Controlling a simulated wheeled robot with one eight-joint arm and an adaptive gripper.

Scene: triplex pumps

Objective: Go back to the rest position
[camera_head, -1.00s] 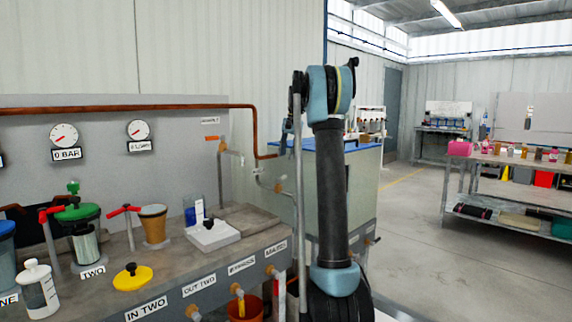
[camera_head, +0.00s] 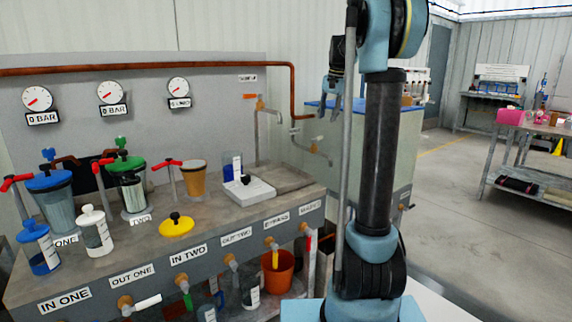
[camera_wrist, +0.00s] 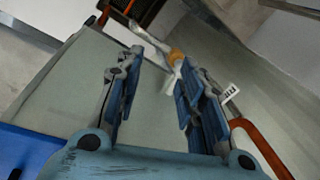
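My gripper (camera_wrist: 155,90) shows in the wrist view with its two blue fingers well apart and nothing between them. In the head view my gripper (camera_head: 334,92) hangs near the top of my raised arm, in front of the blue-topped cabinet and to the right of the pump bench. It touches nothing that I can see. Beyond the fingers in the wrist view are a white-handled tap (camera_wrist: 172,72) with an orange part and a copper pipe (camera_wrist: 262,148).
The pump bench (camera_head: 100,268) at left bears a blue-lidded vessel (camera_head: 52,182), a green-lidded vessel (camera_head: 126,165), a yellow lid (camera_head: 177,226) and a white scale (camera_head: 247,190). An orange bucket (camera_head: 280,270) stands below its front edge. Open floor (camera_head: 445,190) lies to the right.

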